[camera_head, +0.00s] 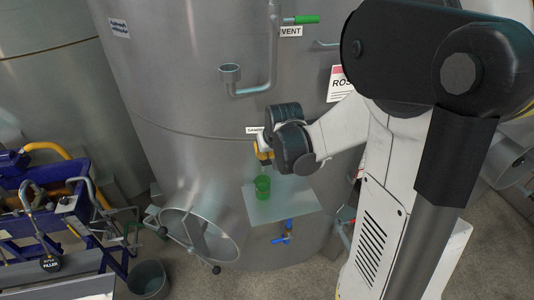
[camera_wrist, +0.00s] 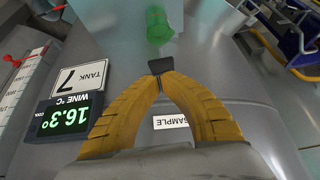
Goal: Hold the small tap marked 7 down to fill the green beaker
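The green beaker (camera_head: 262,188) stands upright on a pale shelf (camera_head: 285,207) fixed to the front of the steel tank. It also shows at the top of the wrist view (camera_wrist: 158,26), beyond my fingertips. I cannot tell if there is liquid in it. My gripper (camera_head: 265,158) is at the tank front, just above the beaker. In the wrist view my yellow fingers (camera_wrist: 160,74) come together at their tips, with a small dark block at the tips. A SAMPLE label (camera_wrist: 171,122) shows between the fingers. The small tap is not clearly visible; my gripper covers that area.
A TANK 7 plate (camera_wrist: 76,78) and a 16.3 °C display (camera_wrist: 68,116) are beside my fingers. A blue valve (camera_head: 284,237) is below the shelf. A round open hatch (camera_head: 200,235) and blue machine (camera_head: 65,205) are left.

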